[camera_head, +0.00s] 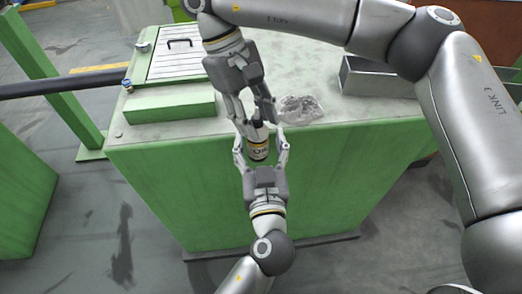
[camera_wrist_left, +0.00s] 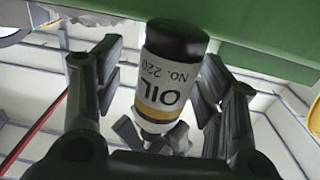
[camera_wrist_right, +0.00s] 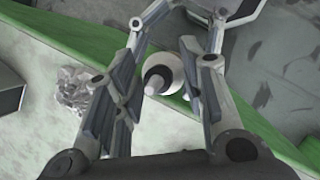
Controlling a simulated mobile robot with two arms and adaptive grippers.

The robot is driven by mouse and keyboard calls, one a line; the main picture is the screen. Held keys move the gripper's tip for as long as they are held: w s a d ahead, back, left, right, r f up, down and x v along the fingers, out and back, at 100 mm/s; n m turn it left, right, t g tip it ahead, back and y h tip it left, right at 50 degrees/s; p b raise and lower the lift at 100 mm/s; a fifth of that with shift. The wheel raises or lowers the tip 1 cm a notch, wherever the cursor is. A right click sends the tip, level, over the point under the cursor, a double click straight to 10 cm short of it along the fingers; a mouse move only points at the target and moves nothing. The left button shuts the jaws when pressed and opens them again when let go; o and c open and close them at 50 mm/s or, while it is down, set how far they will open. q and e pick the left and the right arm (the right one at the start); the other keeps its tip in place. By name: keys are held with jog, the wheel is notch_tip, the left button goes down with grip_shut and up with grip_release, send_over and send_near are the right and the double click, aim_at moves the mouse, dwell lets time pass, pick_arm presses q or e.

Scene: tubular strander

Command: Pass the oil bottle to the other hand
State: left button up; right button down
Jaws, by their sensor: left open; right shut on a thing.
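My left gripper (camera_head: 261,143) comes from below, open, with a finger on either side of the bottle's body. In the left wrist view the bottle (camera_wrist_left: 171,75) shows its dark base and "OIL NO. 220" label between the spread fingers; I cannot tell whether they touch it.
The green cabinet (camera_head: 190,185) with its pale top stands just behind the bottle. On top are a crumpled clear bag (camera_head: 300,109), a grey metal box (camera_head: 375,78) and a slatted panel with a handle (camera_head: 182,60). Open floor lies at the lower left.

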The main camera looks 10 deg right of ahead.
pick_arm(q)
jog(key=c, duration=1.1)
jog(key=shift+c, duration=0.6)
pick_arm(e)
jog(key=c, duration=0.8)
grip_release()
jog(key=shift+r, duration=0.1)
